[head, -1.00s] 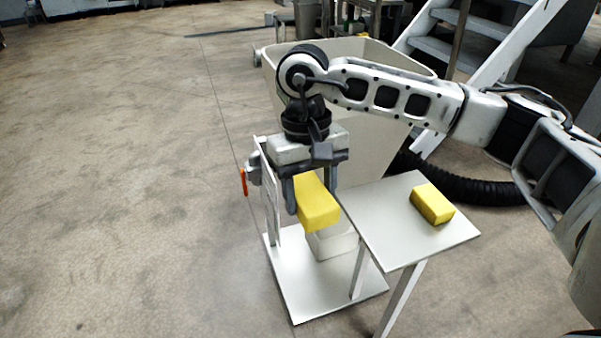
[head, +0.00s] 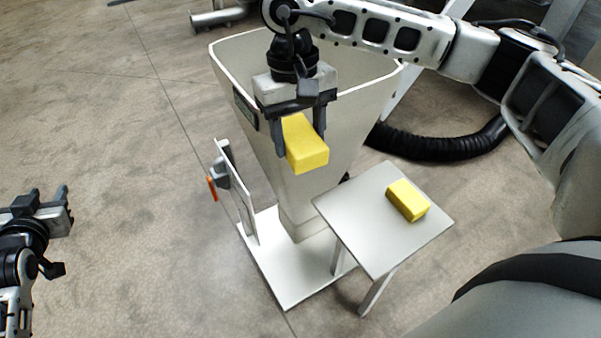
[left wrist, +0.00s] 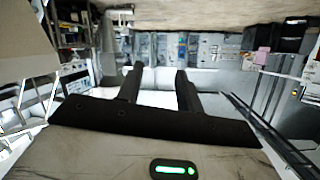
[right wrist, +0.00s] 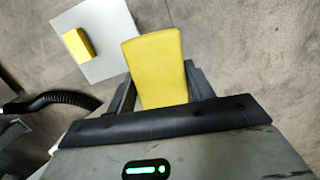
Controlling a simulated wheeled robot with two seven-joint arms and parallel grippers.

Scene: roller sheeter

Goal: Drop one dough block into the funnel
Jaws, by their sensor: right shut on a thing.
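My right gripper (head: 301,138) is shut on a yellow dough block (head: 305,146), which also fills the middle of the right wrist view (right wrist: 156,68). In the head view the held block appears in front of the big pale funnel (head: 345,135), below its rim in the picture. A second yellow dough block (head: 408,200) lies on the small white table (head: 365,240); it also shows in the right wrist view (right wrist: 79,45). My left gripper (head: 52,194) is open and empty at the far left, away from the funnel; its spread fingers show in the left wrist view (left wrist: 160,85).
The funnel stands on a white base plate (head: 285,275) with an upright panel (head: 237,190) and an orange handle (head: 212,188). A black corrugated hose (head: 440,148) runs behind the small table. The floor on the left is clear.

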